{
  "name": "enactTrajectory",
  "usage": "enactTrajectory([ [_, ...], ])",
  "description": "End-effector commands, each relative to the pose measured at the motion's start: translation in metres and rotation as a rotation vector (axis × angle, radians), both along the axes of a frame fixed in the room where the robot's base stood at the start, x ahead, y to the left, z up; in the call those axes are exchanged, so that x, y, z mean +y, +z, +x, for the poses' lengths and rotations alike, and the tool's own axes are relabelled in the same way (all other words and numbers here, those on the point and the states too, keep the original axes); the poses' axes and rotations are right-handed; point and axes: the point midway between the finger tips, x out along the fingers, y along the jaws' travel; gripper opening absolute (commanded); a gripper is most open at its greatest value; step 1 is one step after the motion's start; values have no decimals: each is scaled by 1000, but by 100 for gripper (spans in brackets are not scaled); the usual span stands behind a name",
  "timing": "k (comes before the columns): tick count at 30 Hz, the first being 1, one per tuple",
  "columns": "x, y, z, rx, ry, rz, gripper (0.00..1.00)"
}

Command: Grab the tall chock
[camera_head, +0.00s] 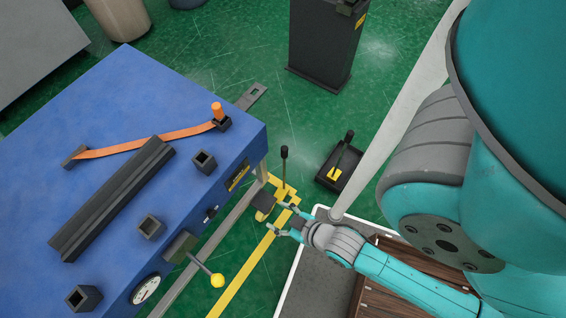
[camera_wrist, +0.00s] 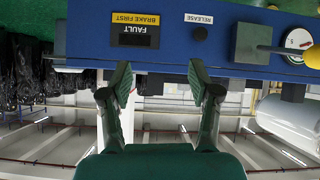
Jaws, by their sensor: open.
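A dark post with a knob, which may belong to a chock (camera_head: 284,168), stands upright over yellow floor marking beside the blue table. A similar dark handle (camera_head: 345,150) with a yellow piece at its foot rises from a black tray on the floor. I cannot tell for sure which is the tall chock. In the wrist view my gripper (camera_wrist: 158,78) shows both fingers apart, facing the table's blue front panel; no chock is clear there.
The blue table (camera_head: 215,90) holds a long dark bar (camera_head: 110,199), an orange strap (camera_head: 145,142) and several square dark sockets. A lever with a yellow knob (camera_head: 217,281) sticks out from its side. A black cabinet (camera_head: 322,40) stands behind.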

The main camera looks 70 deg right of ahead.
Motion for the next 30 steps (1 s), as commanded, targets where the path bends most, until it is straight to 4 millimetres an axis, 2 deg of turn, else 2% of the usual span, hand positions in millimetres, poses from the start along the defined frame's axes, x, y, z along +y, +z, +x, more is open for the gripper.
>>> enactTrajectory([
  [1, -11, -18, 13, 37, -27, -3, 62],
  [6, -46, -73, 43, 191, -93, 7, 62],
  [12, -96, -120, 75, 369, -163, 45, 62],
  [15, -126, -136, 89, 453, -192, 74, 62],
  [22, -202, -150, 110, 640, -249, 167, 62],
  [27, -259, -142, 115, 760, -278, 253, 62],
  [30, -284, -134, 113, 813, -286, 300, 62],
])
